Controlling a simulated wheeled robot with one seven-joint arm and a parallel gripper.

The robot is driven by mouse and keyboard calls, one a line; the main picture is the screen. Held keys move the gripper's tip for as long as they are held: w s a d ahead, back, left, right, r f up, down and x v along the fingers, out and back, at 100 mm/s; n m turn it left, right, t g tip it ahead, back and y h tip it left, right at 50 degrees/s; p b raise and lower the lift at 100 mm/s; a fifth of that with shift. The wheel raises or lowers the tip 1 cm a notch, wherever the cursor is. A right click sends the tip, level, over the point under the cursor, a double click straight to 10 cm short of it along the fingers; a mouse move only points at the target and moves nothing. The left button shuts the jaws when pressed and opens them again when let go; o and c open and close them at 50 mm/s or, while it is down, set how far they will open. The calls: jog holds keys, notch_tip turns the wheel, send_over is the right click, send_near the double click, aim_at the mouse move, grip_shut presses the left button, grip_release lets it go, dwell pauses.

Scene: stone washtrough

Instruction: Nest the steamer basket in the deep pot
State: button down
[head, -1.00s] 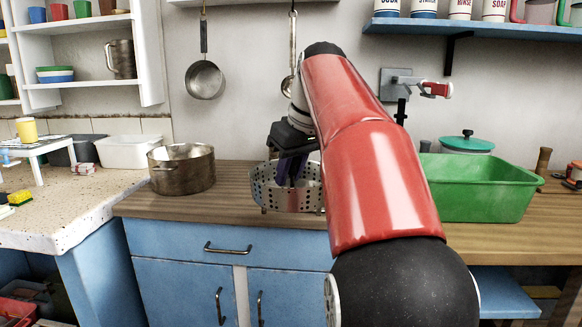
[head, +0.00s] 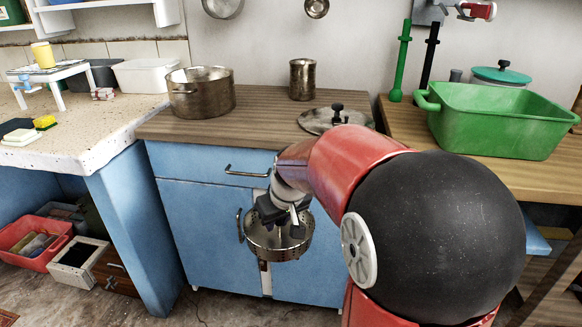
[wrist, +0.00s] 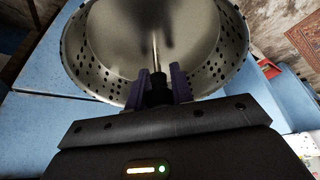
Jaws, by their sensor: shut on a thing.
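The steamer basket (head: 278,240) is a perforated steel bowl with a central post. It hangs from my gripper (head: 284,221) in front of the blue cabinet doors, below the counter top. In the wrist view the purple fingers of my gripper (wrist: 158,88) are shut on the dark knob of the post, and the basket (wrist: 98,82) opens toward the camera. The deep pot (head: 203,98) is a worn steel pot with side handles, standing open on the wooden counter to the left of and above the basket. Its inner floor is hidden.
The stone worktop (head: 85,130) is at left. Wood (head: 262,103) between pot and lid is bare.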

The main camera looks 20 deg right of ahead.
jog(key=a+f, duration=0.3)
jog(key=f, duration=0.8)
jog(key=a+f+m, duration=0.1)
jog(key=a+f, duration=0.2)
jog(key=f, duration=0.9)
jog(key=shift+w+f, duration=0.1)
